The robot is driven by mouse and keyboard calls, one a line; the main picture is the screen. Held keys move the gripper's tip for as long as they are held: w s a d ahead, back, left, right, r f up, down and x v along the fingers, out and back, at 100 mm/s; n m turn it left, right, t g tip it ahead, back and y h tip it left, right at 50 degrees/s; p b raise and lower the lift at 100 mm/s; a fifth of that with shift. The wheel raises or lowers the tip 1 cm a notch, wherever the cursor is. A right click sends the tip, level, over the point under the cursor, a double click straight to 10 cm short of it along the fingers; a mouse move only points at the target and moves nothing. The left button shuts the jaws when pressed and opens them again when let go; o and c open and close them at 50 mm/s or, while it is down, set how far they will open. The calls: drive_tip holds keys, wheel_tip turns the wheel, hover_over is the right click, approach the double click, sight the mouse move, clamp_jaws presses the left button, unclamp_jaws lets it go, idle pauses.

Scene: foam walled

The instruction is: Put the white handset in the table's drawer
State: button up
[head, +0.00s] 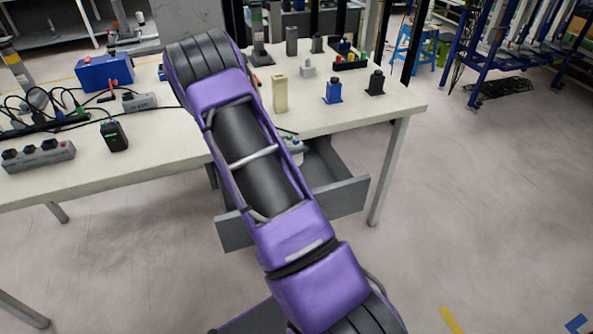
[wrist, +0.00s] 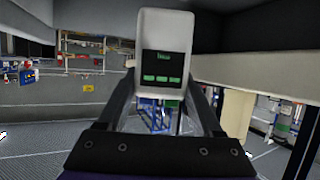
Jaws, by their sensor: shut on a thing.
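The white handset (wrist: 166,28), with a dark screen and green markings, stands upright in the wrist view. My gripper (wrist: 161,88) is shut on it, one finger on each side. In the head view my purple arm hides the gripper. The table's grey drawer (head: 345,197) is pulled open under the front edge of the pale table (head: 165,165). My arm crosses over the drawer and hides its left and middle part.
On the tabletop stand a beige block (head: 280,94), a blue-based item (head: 333,90), a black item (head: 375,83) and a dark handset-like device (head: 114,135). A power strip (head: 38,156) and cables lie at the left.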

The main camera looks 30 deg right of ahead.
wheel_tip(320, 180, down, 9)
drive_tip(key=shift+d+b, duration=0.1)
drive_tip(key=shift+b, duration=0.55)
drive_tip(key=x, duration=0.4)
drive_tip(key=shift+d+r+b, duration=0.1)
drive_tip(key=shift+r+b, duration=0.2)
drive_tip(key=shift+b, duration=0.1)
drive_tip(key=shift+f, duration=0.15)
drive_tip(key=o, duration=1.5)
